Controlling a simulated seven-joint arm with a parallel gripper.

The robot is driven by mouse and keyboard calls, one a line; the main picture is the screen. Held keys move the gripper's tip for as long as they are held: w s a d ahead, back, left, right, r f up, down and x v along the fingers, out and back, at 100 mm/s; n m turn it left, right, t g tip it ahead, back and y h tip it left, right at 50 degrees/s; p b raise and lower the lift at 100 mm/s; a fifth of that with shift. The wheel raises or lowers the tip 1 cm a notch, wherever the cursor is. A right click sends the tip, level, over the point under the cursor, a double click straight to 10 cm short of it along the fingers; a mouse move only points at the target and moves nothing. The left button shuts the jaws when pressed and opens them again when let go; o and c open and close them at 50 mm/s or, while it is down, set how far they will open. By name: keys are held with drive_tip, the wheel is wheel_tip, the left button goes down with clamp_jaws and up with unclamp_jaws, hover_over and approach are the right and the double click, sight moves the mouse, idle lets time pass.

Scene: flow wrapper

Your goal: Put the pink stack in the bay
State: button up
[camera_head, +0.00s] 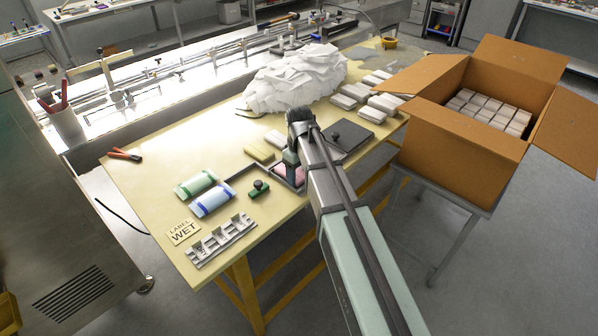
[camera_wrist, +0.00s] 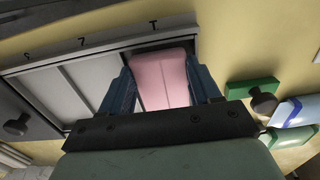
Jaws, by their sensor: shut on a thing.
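The pink stack (camera_wrist: 162,80) is a smooth, rounded block with a seam down its middle. My gripper (camera_wrist: 163,90) has one blue finger against each side of it. In the head view, my gripper (camera_head: 291,160) is over the table, with a little of the pink stack (camera_head: 291,172) showing below it. A grey divided tray (camera_wrist: 88,82) with black marks on its rim lies under it. The stack is at the tray's end compartment, beside the rightmost mark in the wrist view. I cannot tell whether it touches the floor there. The other compartments in view look empty.
A green-based stamp (camera_head: 260,188) stands close to the tray. Green (camera_head: 196,184) and blue (camera_head: 213,199) packs lie left of it. A dark knobbed plate (camera_head: 350,136) lies right. A white heap (camera_head: 298,78) is behind. An open carton (camera_head: 457,140) stands at the right.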

drive_tip(key=shift+f, duration=0.15)
idle(0.5)
drive_tip(key=o, duration=1)
drive_tip(key=c, duration=0.4)
drive_tip(key=shift+o, duration=0.8)
drive_tip(key=shift+w+r, duration=0.1)
drive_tip(key=shift+r, duration=0.2)
drive_tip(key=shift+o, duration=1.4)
drive_tip(key=shift+r, duration=3.7)
